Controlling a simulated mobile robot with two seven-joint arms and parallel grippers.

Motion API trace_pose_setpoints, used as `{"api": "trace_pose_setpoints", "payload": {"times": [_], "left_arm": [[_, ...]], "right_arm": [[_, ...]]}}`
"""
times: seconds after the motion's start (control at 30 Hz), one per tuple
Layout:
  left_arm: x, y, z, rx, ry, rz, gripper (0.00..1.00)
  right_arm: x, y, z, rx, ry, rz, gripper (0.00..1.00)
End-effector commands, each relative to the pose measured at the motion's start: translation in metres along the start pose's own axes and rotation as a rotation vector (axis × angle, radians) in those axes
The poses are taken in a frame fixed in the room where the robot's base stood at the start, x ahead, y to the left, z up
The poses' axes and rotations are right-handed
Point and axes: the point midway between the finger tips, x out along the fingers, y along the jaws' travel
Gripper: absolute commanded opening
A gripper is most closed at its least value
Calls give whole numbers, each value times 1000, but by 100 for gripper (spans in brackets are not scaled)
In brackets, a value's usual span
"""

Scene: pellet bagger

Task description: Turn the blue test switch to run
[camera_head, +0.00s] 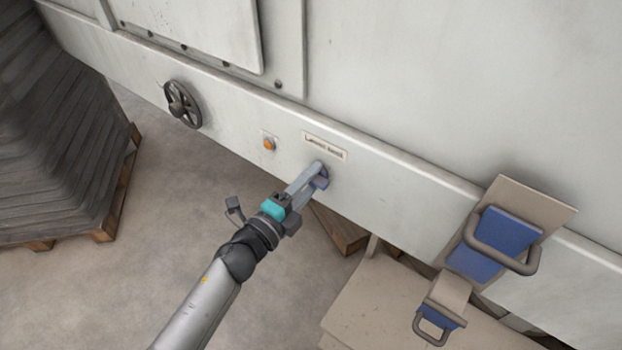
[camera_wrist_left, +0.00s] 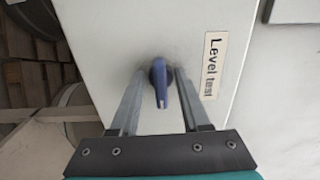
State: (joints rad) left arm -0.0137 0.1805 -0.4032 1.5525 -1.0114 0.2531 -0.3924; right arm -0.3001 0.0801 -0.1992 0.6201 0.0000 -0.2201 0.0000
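The blue test switch (camera_wrist_left: 160,82) is a small knob on the pale machine panel, beside a label reading "Level test" (camera_wrist_left: 212,66). Its white-marked end points down in the left wrist view. In the head view the switch (camera_head: 321,182) shows partly behind my fingers, below the label (camera_head: 325,146). My left gripper (camera_head: 317,175) reaches up to the panel. In the left wrist view its fingers (camera_wrist_left: 160,72) stand on either side of the knob, with a gap visible on both sides. My right gripper is not in view.
An orange button (camera_head: 268,143) and a dark handwheel (camera_head: 183,104) sit on the panel to the left. Blue parts with grey handles (camera_head: 497,240) are at the lower right. A dark stack on a pallet (camera_head: 118,190) stands at the left. Concrete floor is clear between.

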Motion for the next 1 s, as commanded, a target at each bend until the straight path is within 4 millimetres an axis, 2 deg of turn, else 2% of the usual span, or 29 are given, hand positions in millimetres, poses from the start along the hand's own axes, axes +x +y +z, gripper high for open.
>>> {"api": "trace_pose_setpoints", "payload": {"times": [0.23, 0.37, 0.47, 1.0], "left_arm": [[0, 0, 0, 2, 0, 0, 48], [-7, 0, 0, 3, 0, 0, 48], [-20, 0, 0, 2, 1, 1, 48], [-119, 1, 0, 0, 0, 2, 48]], "right_arm": [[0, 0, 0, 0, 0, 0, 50], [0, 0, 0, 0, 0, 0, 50], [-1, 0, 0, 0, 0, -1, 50], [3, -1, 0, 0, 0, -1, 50]]}}
